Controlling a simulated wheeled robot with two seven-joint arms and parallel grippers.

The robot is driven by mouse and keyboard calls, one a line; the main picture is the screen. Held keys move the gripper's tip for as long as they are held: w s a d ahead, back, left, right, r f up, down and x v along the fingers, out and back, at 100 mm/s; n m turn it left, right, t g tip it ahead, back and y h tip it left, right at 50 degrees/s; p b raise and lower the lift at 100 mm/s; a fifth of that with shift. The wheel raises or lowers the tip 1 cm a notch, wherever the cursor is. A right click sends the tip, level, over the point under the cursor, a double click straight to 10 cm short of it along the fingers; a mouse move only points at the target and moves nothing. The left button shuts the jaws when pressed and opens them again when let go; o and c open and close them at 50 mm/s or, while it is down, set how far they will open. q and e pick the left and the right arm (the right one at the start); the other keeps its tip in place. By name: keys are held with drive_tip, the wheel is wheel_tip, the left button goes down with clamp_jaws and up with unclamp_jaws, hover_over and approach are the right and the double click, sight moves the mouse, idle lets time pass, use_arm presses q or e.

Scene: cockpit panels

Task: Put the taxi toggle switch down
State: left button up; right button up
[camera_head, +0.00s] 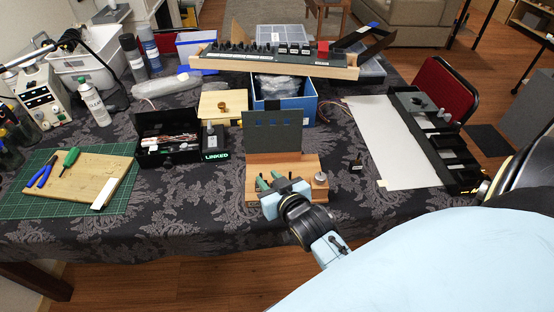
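My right gripper (269,180) is low over the front of a wooden base (285,163) that holds an upright dark panel (272,137). Its two green-tipped fingers are apart, and I see nothing held between them. A small metal knob (320,177) stands on the base to the right of the gripper. I cannot make out which part is the taxi toggle switch; the gripper hides part of the base's front. My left gripper is not in view.
A black box (168,152) with tools stands to the left. A long switch panel (270,55) lies across the back, above a blue box (286,110). A dark panel (436,140) lies at the right beside a white sheet (392,145).

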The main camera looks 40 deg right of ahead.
drive_tip(key=shift+v, duration=2.2)
drive_tip(key=shift+s+f, duration=0.1)
drive_tip(key=s+a+f+n+g+y, duration=0.1)
drive_tip(key=s+a+n+g, duration=0.1)
drive_tip(key=s+g, duration=0.45)
drive_tip(key=s+a+f+n+g+y, duration=0.1)
drive_tip(key=s+a+n+g, duration=0.2)
drive_tip(key=s, duration=0.6)
wheel_tip(320, 180, down, 24)
drive_tip(key=s+m+g, duration=0.1)
drive_tip(key=s+g, duration=0.1)
drive_tip(key=s+d+f+g, duration=0.1)
drive_tip(key=s+d+f, duration=0.2)
drive_tip(key=s+f, duration=1.3)
drive_tip(key=shift+s+g, duration=0.3)
drive_tip(key=shift+g, duration=0.05)
